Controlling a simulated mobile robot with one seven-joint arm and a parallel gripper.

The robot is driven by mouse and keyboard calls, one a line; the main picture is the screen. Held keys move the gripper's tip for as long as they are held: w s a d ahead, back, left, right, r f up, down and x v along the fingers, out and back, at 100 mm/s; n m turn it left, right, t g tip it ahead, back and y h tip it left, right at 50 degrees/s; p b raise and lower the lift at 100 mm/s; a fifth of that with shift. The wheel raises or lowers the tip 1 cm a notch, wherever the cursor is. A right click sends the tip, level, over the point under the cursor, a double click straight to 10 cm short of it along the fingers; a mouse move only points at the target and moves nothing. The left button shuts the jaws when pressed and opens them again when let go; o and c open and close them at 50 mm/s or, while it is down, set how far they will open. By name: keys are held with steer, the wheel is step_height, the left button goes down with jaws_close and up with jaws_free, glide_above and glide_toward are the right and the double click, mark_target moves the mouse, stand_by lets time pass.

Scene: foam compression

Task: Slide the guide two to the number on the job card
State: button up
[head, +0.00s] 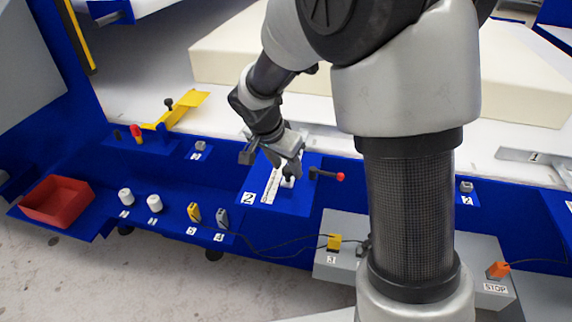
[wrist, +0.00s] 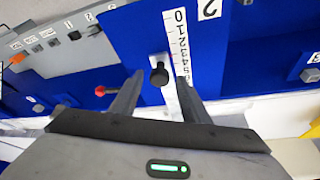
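Guide two is a blue plate (head: 300,202) labelled 2, with a white number scale (head: 272,184) on it. A black knob (wrist: 159,76) on a small white slider stands beside the scale, roughly level with 3 to 4; the exact reading is unclear. My gripper (wrist: 160,82) is over the guide, with its two fingers apart on either side of the knob and visible gaps between. In the head view my gripper (head: 289,166) partly covers the slider. I cannot make out a job card.
A red-knobbed lever (head: 340,177) sticks out just right of the guide. A red bin (head: 57,201), white knobs (head: 125,197) and a yellow switch (head: 194,212) are to the left. A grey control box (head: 335,268) is in front. A foam block (head: 225,60) lies behind.

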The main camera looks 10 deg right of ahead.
steer(key=p+v, duration=0.3)
steer(key=v, duration=1.4)
steer(key=shift+r+p, duration=0.25)
steer(key=shift+p, duration=0.05)
steer(key=shift+s, duration=0.1)
steer(key=s+d+r+n+t+y, duration=0.15)
steer(key=s+d+n, duration=0.3)
steer(key=s, duration=0.45)
steer(key=s+d+r+n+t+y, duration=0.15)
steer(key=s+d+n, duration=0.3)
steer(key=s, duration=0.45)
step_height(320, 180, up, 20)
steer(key=p, duration=1.9)
steer(key=shift+s+g, duration=0.3)
steer(key=shift+s, duration=0.1)
